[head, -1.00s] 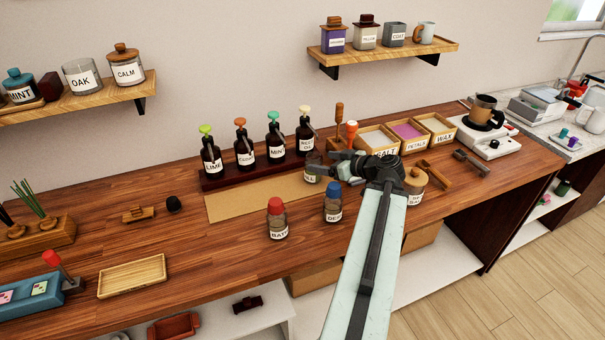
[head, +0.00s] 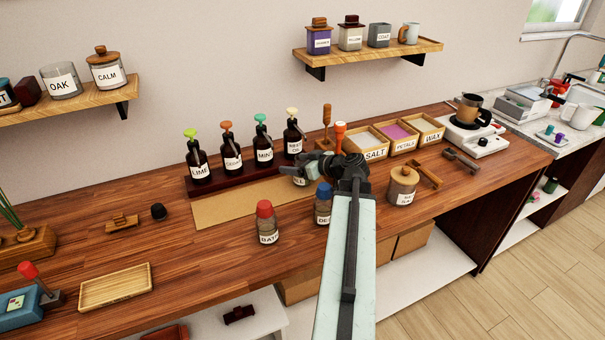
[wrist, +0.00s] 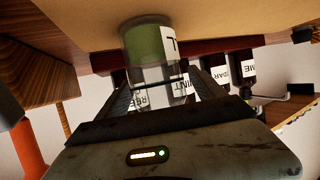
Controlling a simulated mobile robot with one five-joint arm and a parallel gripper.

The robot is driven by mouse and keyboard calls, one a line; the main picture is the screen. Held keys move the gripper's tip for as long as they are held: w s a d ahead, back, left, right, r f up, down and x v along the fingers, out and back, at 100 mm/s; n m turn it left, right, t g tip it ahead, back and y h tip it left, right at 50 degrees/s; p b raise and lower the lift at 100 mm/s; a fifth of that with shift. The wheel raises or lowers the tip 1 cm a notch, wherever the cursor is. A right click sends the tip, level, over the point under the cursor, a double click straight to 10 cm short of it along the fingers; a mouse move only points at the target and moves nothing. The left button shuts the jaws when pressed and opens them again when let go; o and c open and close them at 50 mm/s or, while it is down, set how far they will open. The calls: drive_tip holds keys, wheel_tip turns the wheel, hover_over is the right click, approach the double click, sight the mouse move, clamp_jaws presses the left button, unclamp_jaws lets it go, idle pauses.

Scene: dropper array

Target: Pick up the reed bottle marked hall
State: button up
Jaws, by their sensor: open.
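A small glass bottle (head: 300,182) stands on the tan mat behind the blue-capped bottle. My gripper partly covers it, and only the end of its label, reading like "LL", shows. In the wrist view a clear glass bottle (wrist: 150,45) with green in it stands between my two fingers; its label is cut off. My gripper (head: 290,172) is open at this bottle in the head view. In the wrist view my gripper (wrist: 158,84) has one finger on each side of the glass, and I cannot tell whether they touch it.
Dark pump bottles (head: 232,158) stand in a rack just behind. A red-capped bottle (head: 267,222) and a blue-capped bottle (head: 323,205) stand in front, close to my arm. A corked jar (head: 402,186) stands to the right.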

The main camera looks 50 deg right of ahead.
clamp_jaws()
drive_tip(key=shift+r, duration=0.2)
wheel_tip(320, 180, up, 4)
drive_tip(key=p, duration=0.3)
drive_tip(key=shift+f+p, duration=0.25)
drive_tip(key=shift+p, duration=0.15)
drive_tip(key=s+d, duration=0.1)
drive_tip(key=s, duration=0.6)
drive_tip(key=s+d+r+p, duration=0.1)
drive_tip(key=s+d, duration=0.1)
drive_tip(key=s, duration=0.6)
drive_tip(key=shift+s+d, duration=0.3)
